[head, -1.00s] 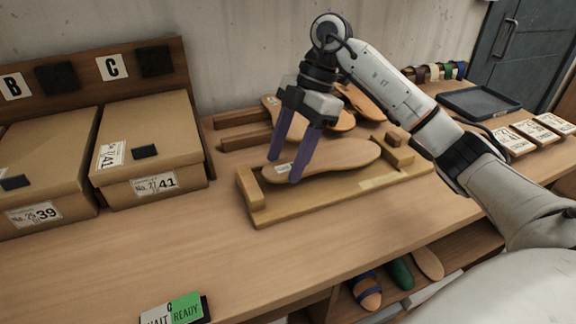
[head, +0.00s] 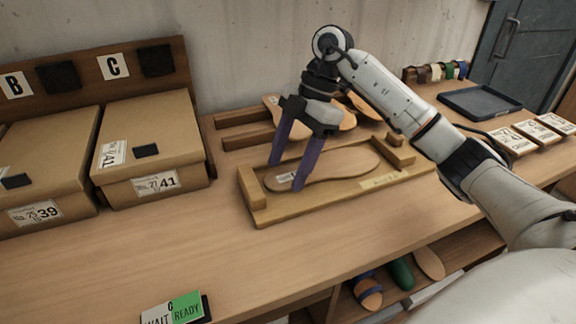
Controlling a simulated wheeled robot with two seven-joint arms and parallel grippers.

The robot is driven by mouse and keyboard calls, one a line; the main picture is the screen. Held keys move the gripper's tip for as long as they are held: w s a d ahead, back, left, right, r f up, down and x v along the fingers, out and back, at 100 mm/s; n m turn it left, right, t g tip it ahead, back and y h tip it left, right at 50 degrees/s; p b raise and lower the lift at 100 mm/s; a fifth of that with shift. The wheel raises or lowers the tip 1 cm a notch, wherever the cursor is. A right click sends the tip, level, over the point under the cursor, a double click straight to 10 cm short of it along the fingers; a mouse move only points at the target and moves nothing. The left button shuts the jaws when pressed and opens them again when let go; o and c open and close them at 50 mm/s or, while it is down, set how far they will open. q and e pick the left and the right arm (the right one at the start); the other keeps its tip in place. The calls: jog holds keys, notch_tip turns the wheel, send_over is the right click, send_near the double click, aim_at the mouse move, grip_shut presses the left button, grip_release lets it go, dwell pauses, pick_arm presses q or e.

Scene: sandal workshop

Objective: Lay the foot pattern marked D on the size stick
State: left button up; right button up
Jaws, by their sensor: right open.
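A tan foot pattern (head: 340,166) lies flat in the wooden size stick (head: 270,212), between its end blocks. A small white label shows on the pattern's left end, but its letter is too small to read. My right gripper (head: 285,177) is open, with its purple fingers standing around the left end of the pattern. I cannot tell if the fingers touch it. My left gripper is not in view.
More foot patterns (head: 345,117) rest on a wooden rack (head: 240,139) behind the size stick. Cardboard boxes (head: 150,140) stand at left. A dark tray (head: 480,103) and price-like cards (head: 511,140) are at right. A WAIT/READY sign (head: 186,308) is at the front edge. The bench between is clear.

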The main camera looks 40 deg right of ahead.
jog(key=p+v, duration=0.1)
jog(key=v, duration=1)
jog(key=shift+r, duration=0.2)
jog(key=shift+d, duration=0.15)
